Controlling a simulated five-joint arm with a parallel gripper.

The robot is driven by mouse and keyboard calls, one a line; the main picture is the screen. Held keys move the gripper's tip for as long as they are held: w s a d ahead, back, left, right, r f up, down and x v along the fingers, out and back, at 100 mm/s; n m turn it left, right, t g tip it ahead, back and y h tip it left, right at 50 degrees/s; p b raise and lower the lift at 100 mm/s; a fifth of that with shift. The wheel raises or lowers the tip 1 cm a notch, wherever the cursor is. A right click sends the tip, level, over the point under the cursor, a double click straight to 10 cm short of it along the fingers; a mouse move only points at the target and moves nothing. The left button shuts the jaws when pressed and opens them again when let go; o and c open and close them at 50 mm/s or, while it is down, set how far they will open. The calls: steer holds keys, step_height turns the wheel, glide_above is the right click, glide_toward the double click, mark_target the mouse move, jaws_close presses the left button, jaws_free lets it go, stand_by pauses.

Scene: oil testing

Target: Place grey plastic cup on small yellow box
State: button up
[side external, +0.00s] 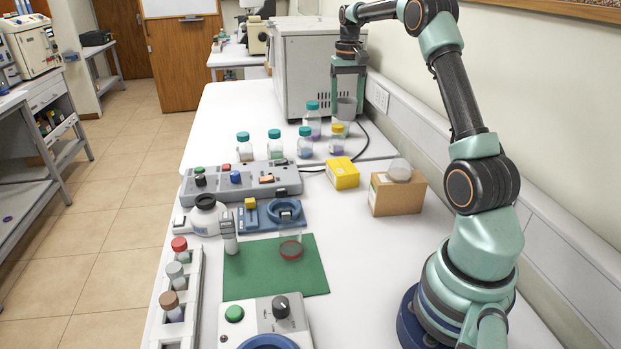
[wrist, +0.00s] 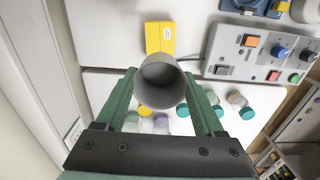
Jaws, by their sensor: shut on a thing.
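The grey plastic cup (side external: 347,106) is upright between the fingers of my gripper (side external: 348,95), near the far end of the bench. In the wrist view the cup (wrist: 161,83) shows its open mouth between the two green fingers of my gripper (wrist: 160,92). The gripper is shut on the cup. The small yellow box (side external: 342,173) lies on the white bench, nearer the side camera than the cup. In the wrist view the yellow box (wrist: 159,38) shows just above the cup's rim, with its lower edge partly hidden by the cup.
Several capped bottles (side external: 304,142) stand left of and below the cup. A grey control panel (side external: 241,180) lies left of the box. A cardboard box (side external: 396,193) with a clear round vessel on it stands to the right. A large grey machine (side external: 314,65) stands behind, and the wall is at right.

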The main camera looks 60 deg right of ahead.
step_height(320, 180, down, 15)
steer(key=shift+r, duration=0.2)
steer(key=shift+f, duration=0.2)
